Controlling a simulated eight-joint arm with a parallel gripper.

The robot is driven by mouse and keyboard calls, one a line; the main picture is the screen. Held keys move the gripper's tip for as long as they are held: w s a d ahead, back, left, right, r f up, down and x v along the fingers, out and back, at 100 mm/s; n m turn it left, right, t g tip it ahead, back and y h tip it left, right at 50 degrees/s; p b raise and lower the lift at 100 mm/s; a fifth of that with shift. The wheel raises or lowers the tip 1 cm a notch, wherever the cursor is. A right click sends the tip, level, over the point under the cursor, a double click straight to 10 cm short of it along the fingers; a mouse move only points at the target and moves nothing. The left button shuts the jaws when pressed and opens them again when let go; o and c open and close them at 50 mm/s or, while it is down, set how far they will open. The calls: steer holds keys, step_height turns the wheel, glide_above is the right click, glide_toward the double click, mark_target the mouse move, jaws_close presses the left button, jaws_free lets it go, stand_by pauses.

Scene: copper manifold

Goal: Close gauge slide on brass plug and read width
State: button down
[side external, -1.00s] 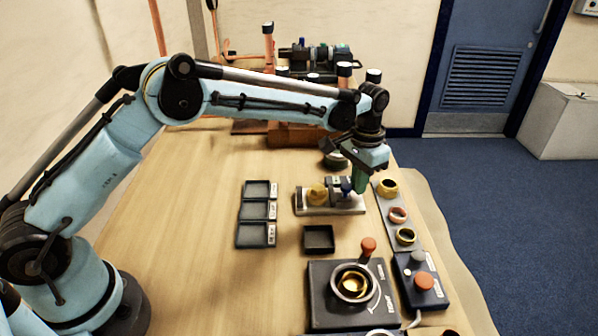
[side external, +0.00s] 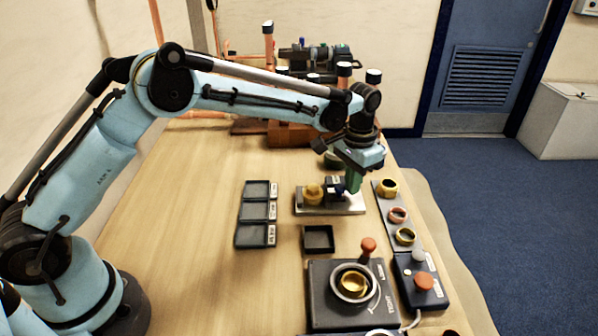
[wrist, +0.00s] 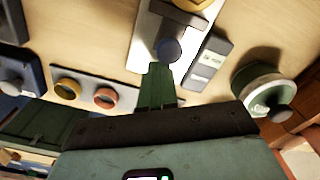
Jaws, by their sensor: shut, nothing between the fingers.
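The gauge is a pale metal plate (side external: 340,209) lying on the table. The brass plug (side external: 313,195) sits on its left part. The slide with a dark blue knob (side external: 340,189) stands just right of the plug; I cannot tell whether it touches it. My gripper (side external: 354,184) is shut and empty, its green fingers low at the right side of the knob. In the wrist view my fingers (wrist: 160,82) are together, with their tips close to the round knob (wrist: 168,50) on the plate. The plug is not clear there, and no width reading is legible.
Three dark labelled trays (side external: 257,211) stand left of the gauge, and a small empty tray (side external: 318,239) in front. A strip with several rings (side external: 397,214) lies right. A black fixture (side external: 347,294) and a button box (side external: 421,283) are nearer the camera.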

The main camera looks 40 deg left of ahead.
stand_by(0.3)
steer(key=shift+w+d, duration=0.4)
step_height(320, 180, up, 7)
stand_by(1.1)
